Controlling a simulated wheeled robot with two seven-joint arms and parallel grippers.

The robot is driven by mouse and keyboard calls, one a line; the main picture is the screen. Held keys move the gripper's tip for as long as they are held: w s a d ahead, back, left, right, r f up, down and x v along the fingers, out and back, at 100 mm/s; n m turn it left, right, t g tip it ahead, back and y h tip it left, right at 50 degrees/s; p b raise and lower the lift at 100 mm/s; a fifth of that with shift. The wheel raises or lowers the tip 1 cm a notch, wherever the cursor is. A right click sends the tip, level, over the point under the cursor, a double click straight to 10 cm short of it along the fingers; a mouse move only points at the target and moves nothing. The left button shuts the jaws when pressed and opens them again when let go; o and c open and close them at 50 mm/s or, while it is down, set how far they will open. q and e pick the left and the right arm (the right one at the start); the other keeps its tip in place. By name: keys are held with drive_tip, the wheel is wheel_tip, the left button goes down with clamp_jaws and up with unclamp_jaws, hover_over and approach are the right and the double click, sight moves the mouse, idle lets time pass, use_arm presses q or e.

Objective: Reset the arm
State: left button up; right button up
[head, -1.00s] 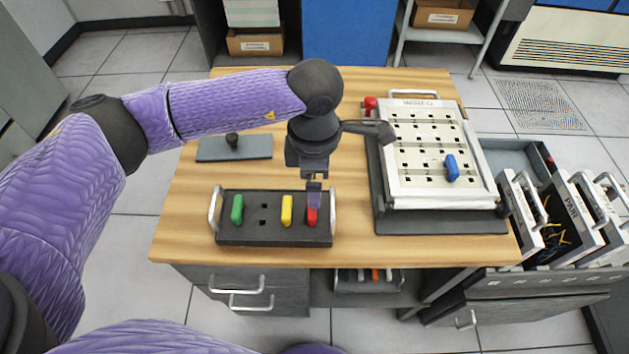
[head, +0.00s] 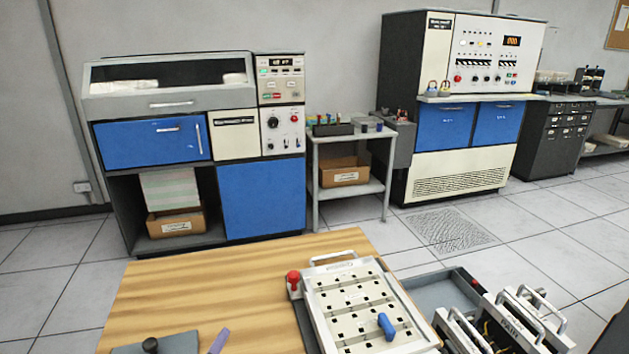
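Neither gripper is in the head view. A small purple tip, probably part of my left arm, shows at the bottom edge over the wooden table (head: 215,270). On the table, a white panel board (head: 345,292) with rows of square holes holds one blue peg (head: 386,325). A red knob (head: 293,277) sits at its upper left corner. A grey plate with a dark knob (head: 150,344) is partly visible at the bottom left. The dark tray of coloured pegs is out of view.
Behind the table stand a blue and grey machine (head: 262,195), a small shelf cart (head: 352,190) with a cardboard box, and a tall console (head: 462,155). White handled modules (head: 520,318) stand at the lower right. Open tiled floor lies between.

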use_arm(q)
drive_tip(key=s+a+f+n+g, duration=0.1)
drive_tip(key=s+f+g, duration=0.1)
drive_tip(key=s+a+f+n+g+y, duration=0.1)
drive_tip(key=s+f+g, duration=0.1)
drive_tip(key=f, duration=0.1)
drive_tip(key=s+a+f+n+g, duration=0.2)
drive_tip(key=s+f, duration=0.1)
drive_tip(key=shift+f+y, duration=0.2)
drive_tip(key=shift+y, duration=0.2)
drive_tip(key=s+a+f+n+g, duration=0.1)
drive_tip(key=s+f+g, duration=0.2)
drive_tip(key=s, duration=0.3)
drive_tip(key=s+f+n+g, duration=0.1)
drive_tip(key=s+f+g, duration=0.1)
drive_tip(key=s+g, duration=0.3)
drive_tip(key=s+f, duration=0.2)
drive_tip(key=f, duration=0.7)
drive_tip(key=s+f, duration=0.2)
drive_tip(key=f, duration=0.7)
drive_tip(key=s+a+f+g, duration=0.1)
drive_tip(key=s+a+f, duration=0.3)
drive_tip(key=s+f, duration=0.6)
drive_tip(key=s, duration=0.3)
drive_tip(key=shift+f, duration=0.3)
drive_tip(key=shift+s, duration=0.1)
